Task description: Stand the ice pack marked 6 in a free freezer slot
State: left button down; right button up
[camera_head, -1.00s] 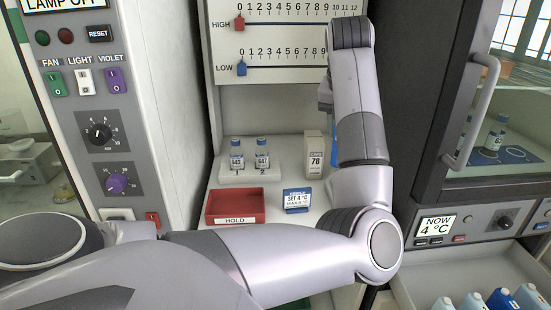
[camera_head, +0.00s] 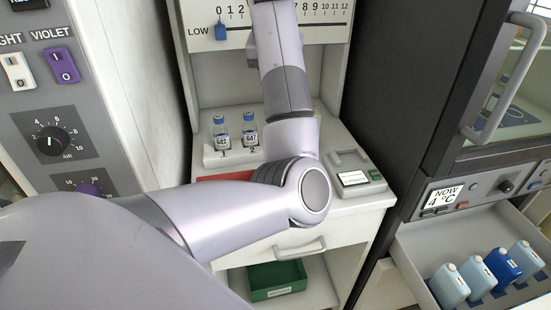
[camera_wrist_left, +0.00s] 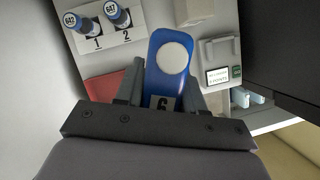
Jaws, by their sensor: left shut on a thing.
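The blue ice pack (camera_wrist_left: 156,84) marked 6, with a pale round cap, is between the fingers of my left gripper (camera_wrist_left: 166,92) in the left wrist view. The gripper is shut on it and holds it up over the bench. In the head view my left arm hides the gripper and the pack. An open freezer drawer (camera_head: 414,262) is at the lower right of the head view. It holds several packs in a row, pale blue ones (camera_head: 450,286) and one dark blue (camera_head: 502,266). Dark blue patches show on its floor by the packs. My right gripper is out of view.
Two small bottles (camera_head: 221,132) stand in a white rack on the bench. A red tray (camera_head: 222,178) is partly behind my arm. A grey device with a small display (camera_head: 354,178) sits at the bench's right. A green bin (camera_head: 277,281) is below.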

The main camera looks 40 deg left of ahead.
pick_arm(q)
jog(key=shift+a+f, duration=0.15)
jog(key=shift+f, duration=2.85)
jog(key=shift+a+f, duration=0.2)
jog(key=shift+f, duration=2.75)
jog(key=shift+a+f, duration=0.15)
jog(key=shift+f, duration=2.85)
jog(key=shift+f, duration=0.2)
jog(key=c, duration=0.7)
grip_release()
jog(key=shift+r, duration=0.1)
